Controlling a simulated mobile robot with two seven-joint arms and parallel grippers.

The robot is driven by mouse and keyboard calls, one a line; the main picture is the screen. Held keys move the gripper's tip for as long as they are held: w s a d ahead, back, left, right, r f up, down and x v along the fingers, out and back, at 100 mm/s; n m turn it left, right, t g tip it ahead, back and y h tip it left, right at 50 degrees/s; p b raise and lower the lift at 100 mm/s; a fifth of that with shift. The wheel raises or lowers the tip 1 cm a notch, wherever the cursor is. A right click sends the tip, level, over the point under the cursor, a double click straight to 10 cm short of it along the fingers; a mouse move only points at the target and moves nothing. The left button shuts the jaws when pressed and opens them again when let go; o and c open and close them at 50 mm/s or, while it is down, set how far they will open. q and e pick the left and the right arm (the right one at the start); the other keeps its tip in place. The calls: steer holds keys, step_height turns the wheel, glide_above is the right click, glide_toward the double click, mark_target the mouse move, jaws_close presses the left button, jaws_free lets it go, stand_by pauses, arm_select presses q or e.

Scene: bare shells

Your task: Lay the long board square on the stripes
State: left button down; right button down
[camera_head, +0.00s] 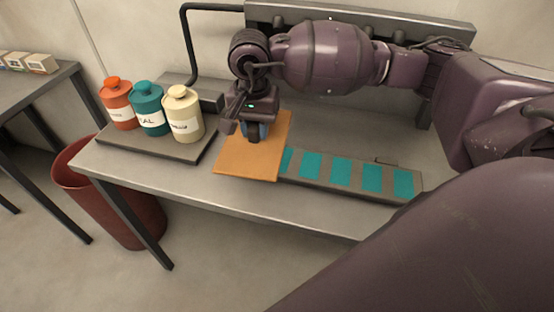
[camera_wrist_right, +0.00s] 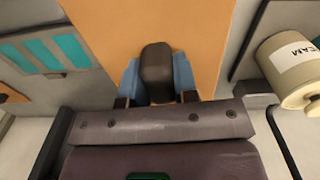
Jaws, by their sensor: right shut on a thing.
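The long board is an orange-brown flat panel (camera_head: 240,160) on the grey table, at the left end of the teal stripes (camera_head: 340,171). It covers the left end of the striped strip and sits at an angle to it. My right gripper (camera_head: 256,131) is over the board, shut on its dark handle (camera_head: 253,138). In the right wrist view the blue fingers (camera_wrist_right: 157,80) flank the dark handle (camera_wrist_right: 157,65), with the board (camera_wrist_right: 205,30) beneath and teal stripes (camera_wrist_right: 55,52) to the left. I cannot tell whether the board touches the strip. My left gripper is not in view.
Red (camera_head: 117,104), teal (camera_head: 150,108) and cream (camera_head: 184,114) bottles stand on a dark tray (camera_head: 165,148) just left of the board. A rail (camera_head: 360,25) runs along the back. A red bin (camera_head: 110,195) stands on the floor at left. The front table strip is clear.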

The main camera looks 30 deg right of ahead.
mark_target(282, 124)
steer(key=d+r+m, duration=0.1)
steer(key=m, duration=0.1)
steer(key=d+r+m, duration=0.1)
steer(key=m, duration=0.2)
steer(key=w+d+r+m+b, duration=0.1)
steer(key=m, duration=0.1)
steer(key=shift+d+r+m, duration=0.1)
steer(key=shift+d+m, duration=0.1)
steer(key=shift+m, duration=0.2)
steer(key=d+r+m, duration=0.1)
steer(key=m, duration=0.2)
steer(key=d+r+m+b, duration=0.1)
steer(key=m, duration=0.1)
steer(key=d+r+m, duration=0.1)
steer(key=m, duration=0.2)
steer(key=shift+w+d+r+m, duration=0.2)
steer(key=shift+r+m, duration=0.1)
steer(key=shift+r, duration=0.1)
steer(key=f+m, duration=0.1)
steer(key=f, duration=0.3)
steer(key=f+m+b, duration=0.1)
steer(key=f, duration=0.4)
steer(key=d+f, duration=0.1)
steer(key=f, duration=0.3)
steer(key=shift+f+m, duration=0.3)
steer(key=shift+m, duration=0.1)
steer(key=shift+f, duration=0.7)
step_height(282, 124, down, 4)
steer(key=shift+r+b, duration=0.1)
steer(key=shift+b, duration=0.25)
